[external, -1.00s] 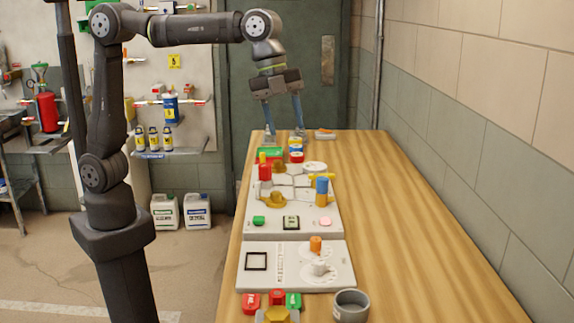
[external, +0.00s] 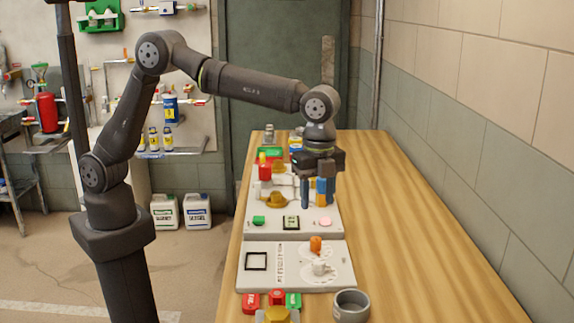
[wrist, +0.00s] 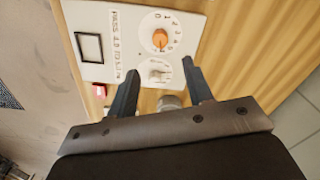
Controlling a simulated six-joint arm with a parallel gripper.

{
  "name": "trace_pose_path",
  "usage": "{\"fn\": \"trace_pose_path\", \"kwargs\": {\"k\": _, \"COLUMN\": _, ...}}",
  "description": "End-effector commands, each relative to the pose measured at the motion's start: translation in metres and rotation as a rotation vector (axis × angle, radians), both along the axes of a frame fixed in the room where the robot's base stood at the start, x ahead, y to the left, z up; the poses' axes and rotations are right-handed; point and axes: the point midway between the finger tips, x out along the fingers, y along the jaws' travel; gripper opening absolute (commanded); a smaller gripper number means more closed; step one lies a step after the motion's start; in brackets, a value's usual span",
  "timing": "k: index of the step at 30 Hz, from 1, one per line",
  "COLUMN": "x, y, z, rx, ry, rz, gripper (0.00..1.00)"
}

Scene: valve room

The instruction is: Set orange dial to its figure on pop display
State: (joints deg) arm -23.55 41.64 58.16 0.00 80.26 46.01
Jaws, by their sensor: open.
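The orange dial (external: 315,244) stands on a round scale on the near white panel (external: 270,283), above a white dial (external: 322,268). In the wrist view the orange dial (wrist: 160,39) has numbers around it; I cannot tell its exact setting. I cannot tell which item is the pop display.
The near panel has a black-framed square (external: 256,261) and a strip of lettering. A grey cup (external: 351,305) and red and green blocks (external: 293,300) stand at the near edge. Knobs and buttons cover the farther panel. The table's right side is clear.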

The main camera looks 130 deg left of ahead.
Motion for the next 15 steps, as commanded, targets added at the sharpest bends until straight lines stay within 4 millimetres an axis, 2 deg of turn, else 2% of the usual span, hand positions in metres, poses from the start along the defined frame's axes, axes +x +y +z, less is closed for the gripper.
{"fn": "trace_pose_path", "kwargs": {"k": 1, "x": -0.001, "y": 0.000, "z": -0.012, "rx": -0.002, "ry": 0.004, "rz": 0.000, "gripper": 0.47}}
{"fn": "trace_pose_path", "kwargs": {"k": 9, "x": -0.001, "y": 0.000, "z": -0.069, "rx": -0.001, "ry": 0.003, "rz": 0.000, "gripper": 0.47}}
{"fn": "trace_pose_path", "kwargs": {"k": 15, "x": 0.000, "y": 0.000, "z": -0.098, "rx": -0.001, "ry": 0.001, "rz": -0.001, "gripper": 0.47}}
